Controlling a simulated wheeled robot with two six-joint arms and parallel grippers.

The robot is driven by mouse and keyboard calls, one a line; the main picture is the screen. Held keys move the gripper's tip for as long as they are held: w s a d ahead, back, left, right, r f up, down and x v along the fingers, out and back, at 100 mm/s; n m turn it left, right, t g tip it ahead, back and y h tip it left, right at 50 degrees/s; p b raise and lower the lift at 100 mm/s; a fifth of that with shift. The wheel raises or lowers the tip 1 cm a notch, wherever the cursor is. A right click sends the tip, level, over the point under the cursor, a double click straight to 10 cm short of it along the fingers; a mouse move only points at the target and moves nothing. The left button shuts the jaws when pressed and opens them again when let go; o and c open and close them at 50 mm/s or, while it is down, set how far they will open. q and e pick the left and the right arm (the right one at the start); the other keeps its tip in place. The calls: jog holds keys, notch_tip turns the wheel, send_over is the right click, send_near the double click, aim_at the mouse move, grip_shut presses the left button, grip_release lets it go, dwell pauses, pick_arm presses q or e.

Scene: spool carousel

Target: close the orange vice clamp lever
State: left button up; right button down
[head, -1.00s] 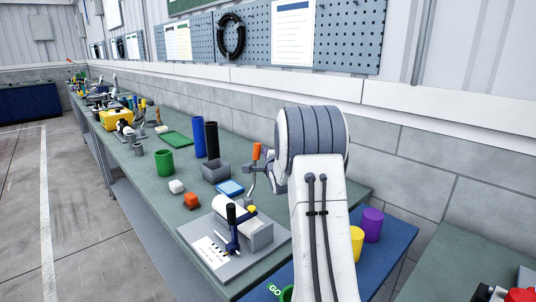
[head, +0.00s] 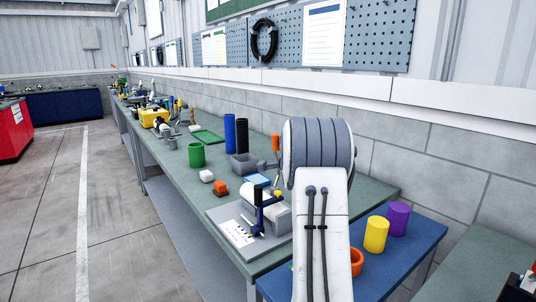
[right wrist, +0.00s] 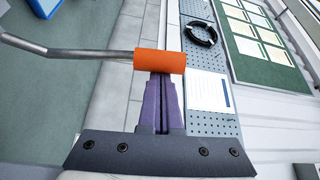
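The vice clamp lever has a bright orange handle (head: 275,143), standing upright on a bent metal rod just left of my right arm's wrist. In the right wrist view the orange handle (right wrist: 160,62) lies crosswise over the fingertips, its grey rod running off to the left. My right gripper (right wrist: 162,78) has its two purple fingers together, with only a narrow line between them. The handle hides the tips; whether they touch it I cannot tell. My left gripper is out of view.
The green bench (head: 214,188) holds a grey plate with a dark-blue-handled fixture (head: 262,210), a grey bin (head: 244,163), a blue tube (head: 230,134) and a green cup (head: 196,155). Yellow (head: 376,235) and purple (head: 398,218) cups stand on a blue bench at right. The floor left is clear.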

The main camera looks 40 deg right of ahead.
jog(key=a+f+n+b, duration=0.1)
jog(key=a+b, duration=0.6)
jog(key=a, duration=0.1)
jog(key=shift+w+f, duration=0.3)
jog(key=shift+w, duration=0.05)
jog(key=shift+r, duration=0.15)
